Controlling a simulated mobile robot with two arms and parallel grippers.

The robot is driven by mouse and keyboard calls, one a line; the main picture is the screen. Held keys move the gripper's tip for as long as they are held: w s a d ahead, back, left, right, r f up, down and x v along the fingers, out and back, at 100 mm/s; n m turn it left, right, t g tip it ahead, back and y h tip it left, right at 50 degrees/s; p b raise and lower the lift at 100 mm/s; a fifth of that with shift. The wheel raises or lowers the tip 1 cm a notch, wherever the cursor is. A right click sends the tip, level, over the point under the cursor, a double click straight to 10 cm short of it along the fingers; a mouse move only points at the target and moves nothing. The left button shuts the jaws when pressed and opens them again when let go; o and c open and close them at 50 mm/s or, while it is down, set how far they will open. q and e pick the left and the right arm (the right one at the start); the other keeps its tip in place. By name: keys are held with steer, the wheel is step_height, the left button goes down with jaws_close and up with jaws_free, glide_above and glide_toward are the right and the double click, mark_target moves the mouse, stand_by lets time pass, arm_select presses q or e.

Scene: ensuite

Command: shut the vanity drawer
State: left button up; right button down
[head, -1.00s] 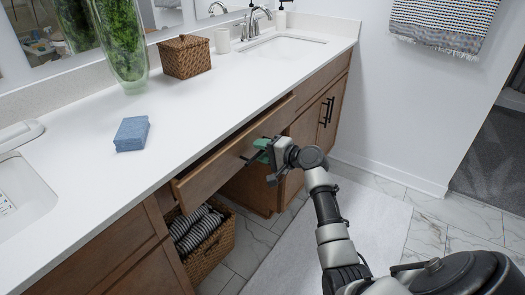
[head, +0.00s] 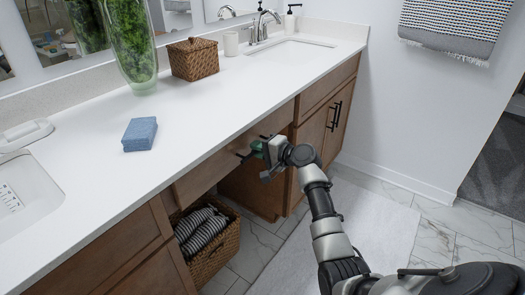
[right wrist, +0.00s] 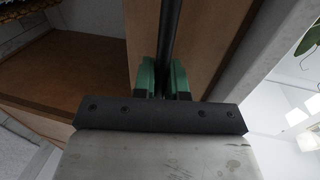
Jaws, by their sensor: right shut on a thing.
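The vanity drawer (head: 200,179) is the wooden front under the middle of the white counter. It sits nearly in line with the cabinet, its top edge under the counter; whether a small gap remains I cannot tell. My right gripper (head: 260,150) is at the drawer front with its green fingers shut on the dark bar handle (head: 243,155). In the right wrist view, the green fingers (right wrist: 162,78) lie on both sides of the black handle (right wrist: 171,30), in front of the wooden drawer face (right wrist: 205,45). My left gripper is out of view.
The white counter (head: 205,115) bears a blue sponge (head: 140,134), a woven box (head: 193,60) and a glass vase (head: 130,45). A basket of striped towels (head: 207,243) stands in the open space below the drawer. A pale mat (head: 350,240) lies on the floor.

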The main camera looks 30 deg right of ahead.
steer(key=shift+r, duration=0.1)
steer(key=c, duration=1.2)
jaws_free()
steer(key=shift+w+a, duration=0.15)
steer(key=shift+w, duration=0.1)
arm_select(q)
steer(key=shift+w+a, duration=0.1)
arm_select(e)
steer(key=shift+s, duration=0.1)
steer(key=shift+s, duration=0.15)
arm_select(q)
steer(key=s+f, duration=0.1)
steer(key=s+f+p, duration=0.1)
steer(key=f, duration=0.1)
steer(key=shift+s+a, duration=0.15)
arm_select(e)
steer(key=v, duration=1)
steer(key=shift+s+d, duration=0.2)
steer(key=shift+d, duration=0.05)
